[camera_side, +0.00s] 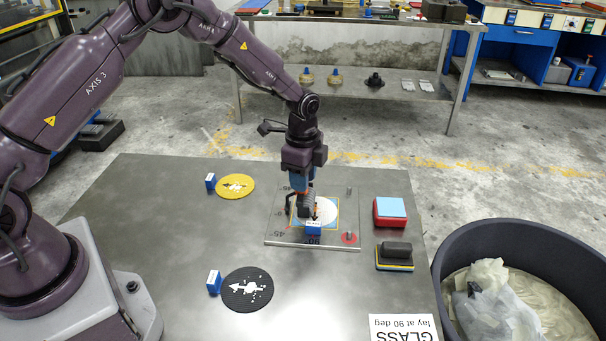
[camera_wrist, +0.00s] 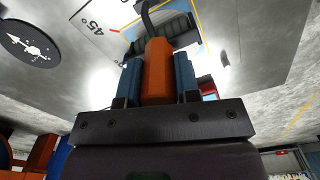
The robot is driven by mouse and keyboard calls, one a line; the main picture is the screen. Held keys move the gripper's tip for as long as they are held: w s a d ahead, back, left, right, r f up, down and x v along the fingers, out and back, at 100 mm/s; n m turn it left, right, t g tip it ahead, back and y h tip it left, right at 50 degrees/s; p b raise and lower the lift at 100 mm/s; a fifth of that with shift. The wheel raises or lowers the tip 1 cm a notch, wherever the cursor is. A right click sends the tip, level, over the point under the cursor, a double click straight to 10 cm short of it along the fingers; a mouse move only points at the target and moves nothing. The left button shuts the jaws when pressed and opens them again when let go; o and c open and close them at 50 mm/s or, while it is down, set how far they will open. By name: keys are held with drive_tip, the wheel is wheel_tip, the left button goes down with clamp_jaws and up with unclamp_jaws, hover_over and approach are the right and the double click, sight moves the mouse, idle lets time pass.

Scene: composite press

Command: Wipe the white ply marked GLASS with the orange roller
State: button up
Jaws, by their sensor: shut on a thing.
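My gripper (camera_side: 301,184) is shut on the orange handle of the roller, and its blue fingers flank the handle in the wrist view (camera_wrist: 158,75). The orange roller (camera_wrist: 158,62) has a dark grey ribbed head, seen in the side view (camera_side: 305,208). The head is over the white ply (camera_side: 325,211), low and apparently at its surface; contact is hard to tell.
A yellow disc (camera_side: 235,186) and a black disc (camera_side: 247,289) lie left, each beside a blue block. A red block (camera_side: 390,222) and a black-topped block (camera_side: 395,249) sit right. A GLASS card (camera_side: 403,328) lies in front. A dark bin (camera_side: 445,262) stands beyond the right edge.

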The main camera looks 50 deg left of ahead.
drive_tip(key=shift+f, duration=0.15)
drive_tip(key=shift+w+d, duration=1.45)
drive_tip(key=shift+s+a, duration=0.7)
drive_tip(key=shift+a, duration=0.05)
drive_tip(key=shift+s+a+f, duration=0.1)
drive_tip(key=shift+s+a, duration=0.65)
drive_tip(key=shift+s, duration=0.05)
drive_tip(key=shift+r, duration=3.55)
